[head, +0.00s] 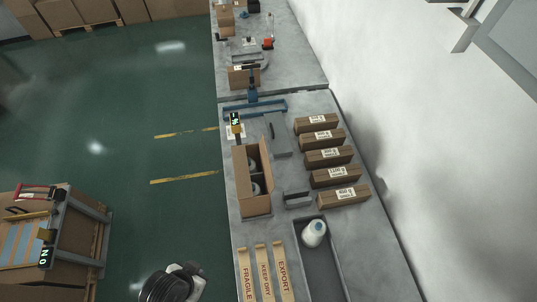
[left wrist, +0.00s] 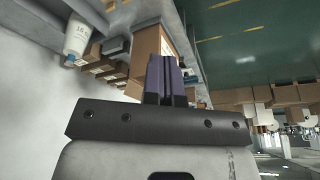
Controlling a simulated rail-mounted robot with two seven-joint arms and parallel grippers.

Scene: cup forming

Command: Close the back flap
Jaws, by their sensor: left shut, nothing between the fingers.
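An open brown carton (head: 238,178) stands on the grey bench in the head view. It is long and narrow, with round pale-topped items inside. In the left wrist view a brown carton (left wrist: 146,42) shows behind the fingers. My left gripper (left wrist: 166,80) is shut and empty, its dark fingers together, apart from the carton as far as I can see. Part of my left arm shows at the bottom edge of the head view, clear of the carton. My right gripper is not in view.
Several closed labelled boxes (head: 327,157) line the bench's right. A grey tray (head: 322,270) holds a white bottle (head: 313,233). A cart (head: 50,240) stands left; green floor between is clear.

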